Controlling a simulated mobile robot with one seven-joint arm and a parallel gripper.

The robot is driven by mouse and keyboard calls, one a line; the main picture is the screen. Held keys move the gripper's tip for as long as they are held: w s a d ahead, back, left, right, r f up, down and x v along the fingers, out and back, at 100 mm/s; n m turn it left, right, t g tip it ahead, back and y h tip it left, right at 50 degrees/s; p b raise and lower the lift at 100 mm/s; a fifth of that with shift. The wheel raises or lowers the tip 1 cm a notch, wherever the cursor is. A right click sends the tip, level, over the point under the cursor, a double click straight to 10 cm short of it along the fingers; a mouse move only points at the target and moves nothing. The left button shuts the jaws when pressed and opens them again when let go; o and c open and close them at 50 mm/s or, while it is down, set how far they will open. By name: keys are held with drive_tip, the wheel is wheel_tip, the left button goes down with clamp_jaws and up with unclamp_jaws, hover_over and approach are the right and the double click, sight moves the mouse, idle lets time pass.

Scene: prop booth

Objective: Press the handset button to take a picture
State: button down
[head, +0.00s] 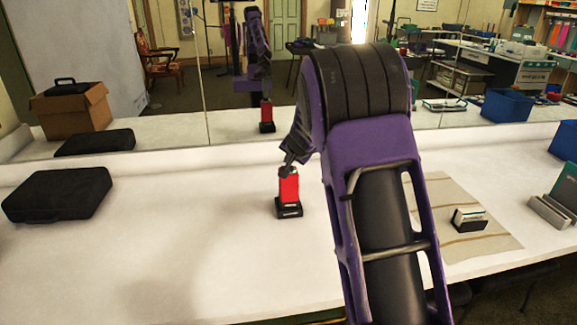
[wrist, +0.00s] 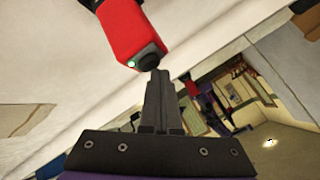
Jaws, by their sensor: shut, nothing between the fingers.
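A red handset (head: 289,188) stands upright in a black base (head: 289,211) on the white table. In the wrist view the red handset (wrist: 130,32) shows a dark round button (wrist: 149,61) on its end, with a small green light (wrist: 131,64) beside it. My gripper (head: 288,165) is at the top of the handset, its fingers shut and empty. In the wrist view the closed fingertips (wrist: 160,74) are right by the button. I cannot tell whether they touch it.
A black case (head: 58,194) lies at the left of the white table (head: 180,250). A small card holder (head: 469,219) stands on a striped cloth (head: 440,195) at the right. A mirror (head: 230,90) behind the table reflects the room.

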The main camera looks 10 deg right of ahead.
drive_tip(key=shift+r+p, duration=0.65)
drive_tip(key=shift+r, duration=0.15)
wheel_tip(320, 180, up, 5)
drive_tip(key=p, duration=0.4)
idle(0.5)
